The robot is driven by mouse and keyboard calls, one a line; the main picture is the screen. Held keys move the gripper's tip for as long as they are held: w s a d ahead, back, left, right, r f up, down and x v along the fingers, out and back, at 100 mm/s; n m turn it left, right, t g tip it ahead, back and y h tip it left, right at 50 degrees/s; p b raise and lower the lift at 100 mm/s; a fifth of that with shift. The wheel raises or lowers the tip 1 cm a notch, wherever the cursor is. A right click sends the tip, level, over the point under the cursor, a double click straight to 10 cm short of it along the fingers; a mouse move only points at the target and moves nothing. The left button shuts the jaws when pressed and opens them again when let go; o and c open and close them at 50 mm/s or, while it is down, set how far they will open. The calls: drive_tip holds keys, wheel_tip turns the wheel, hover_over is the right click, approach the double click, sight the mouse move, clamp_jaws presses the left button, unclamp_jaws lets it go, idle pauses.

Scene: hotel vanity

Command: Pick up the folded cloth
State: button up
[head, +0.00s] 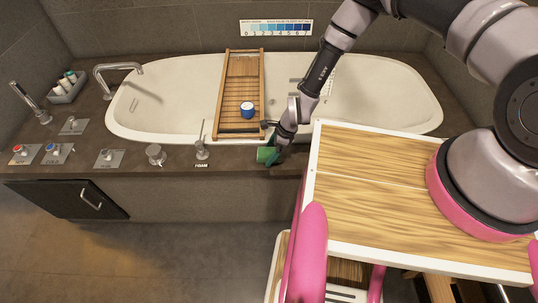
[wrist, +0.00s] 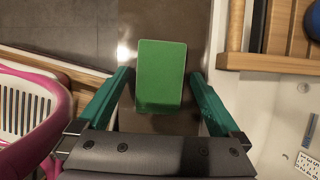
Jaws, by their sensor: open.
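The green folded cloth (wrist: 162,72) looks like a thick flat rectangle with rounded corners. It lies on the dark tub ledge, and it also shows at the front of the ledge in the head view (head: 264,154). My gripper (wrist: 161,76) is open, with one green finger on each side of the cloth. A gap shows between the cloth and each finger. In the head view my gripper (head: 273,153) is low over the ledge and hides part of the cloth.
The white bathtub (head: 180,95) lies behind the ledge, with a wooden rack (head: 238,70) across it holding a blue-lidded jar (head: 248,110). A wooden-topped cart (head: 370,185) stands close right of the cloth. Left along the ledge are a foam dispenser (head: 202,150) and several knobs.

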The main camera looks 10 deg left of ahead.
sight(271, 152)
drive_tip(key=c, duration=1.4)
drive_tip(key=shift+o, duration=0.2)
drive_tip(key=shift+r, duration=0.15)
wheel_tip(271, 152, up, 10)
